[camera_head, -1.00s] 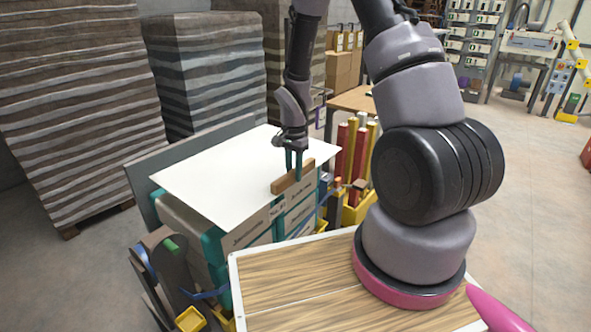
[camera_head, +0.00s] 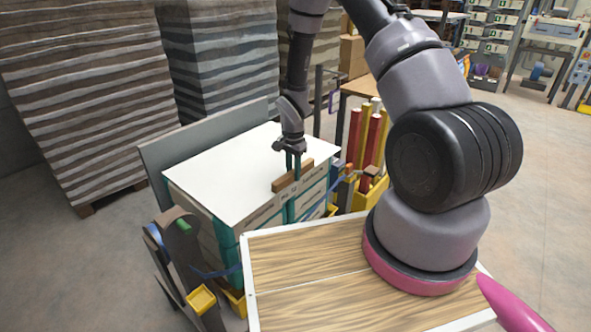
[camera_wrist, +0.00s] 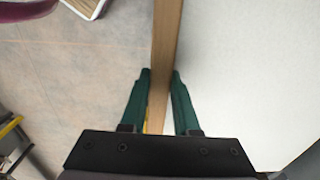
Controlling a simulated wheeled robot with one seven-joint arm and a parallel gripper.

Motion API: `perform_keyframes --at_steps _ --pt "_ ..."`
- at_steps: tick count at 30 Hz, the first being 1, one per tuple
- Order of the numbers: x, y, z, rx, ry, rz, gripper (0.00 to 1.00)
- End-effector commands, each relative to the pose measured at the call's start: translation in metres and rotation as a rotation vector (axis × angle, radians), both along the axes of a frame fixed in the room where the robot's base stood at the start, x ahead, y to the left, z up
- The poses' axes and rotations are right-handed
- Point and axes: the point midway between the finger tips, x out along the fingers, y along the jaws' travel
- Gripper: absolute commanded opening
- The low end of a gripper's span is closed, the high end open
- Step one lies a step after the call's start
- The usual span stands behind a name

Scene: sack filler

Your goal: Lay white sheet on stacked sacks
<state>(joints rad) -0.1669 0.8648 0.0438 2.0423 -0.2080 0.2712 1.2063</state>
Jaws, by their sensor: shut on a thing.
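The white sheet (camera_head: 235,172) lies flat over the top of the stacked sacks (camera_head: 262,226), which show below it with teal and pale printed sides. A brown wooden bar (camera_head: 292,176) runs along the sheet's near right edge. My gripper (camera_head: 293,170) is shut on this bar, with one green finger on each side. In the wrist view the bar (camera_wrist: 165,50) stands between the two green fingers (camera_wrist: 159,85), and the sheet (camera_wrist: 245,70) spreads to its right. Whether the sheet rests fully on the sacks under the bar is hard to tell.
A grey panel (camera_head: 205,136) stands behind the stack. Red and yellow tubes (camera_head: 368,145) stand to its right. A dark holder with a yellow box (camera_head: 201,300) stands at the front left. My wood-topped deck (camera_head: 310,270) is close in front. Tall sack piles (camera_head: 85,95) fill the back left.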

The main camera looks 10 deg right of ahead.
Motion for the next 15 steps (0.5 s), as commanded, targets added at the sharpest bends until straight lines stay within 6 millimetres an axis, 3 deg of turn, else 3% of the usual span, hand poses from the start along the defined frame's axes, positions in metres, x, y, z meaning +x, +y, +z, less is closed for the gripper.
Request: perform_keyframes --at_steps 8,9,11,12,15 --pt "0.0005 0.0003 -0.0008 0.0 0.0 0.0 0.0" --pt "0.0005 0.0003 -0.0008 0.0 0.0 0.0 0.37" --pt "0.0005 0.0004 -0.0008 0.0 0.0 0.0 0.6" --pt "0.0004 0.0003 -0.0008 0.0 0.0 0.0 0.64" --pt "0.0004 0.0003 -0.0008 0.0 0.0 0.0 0.64"
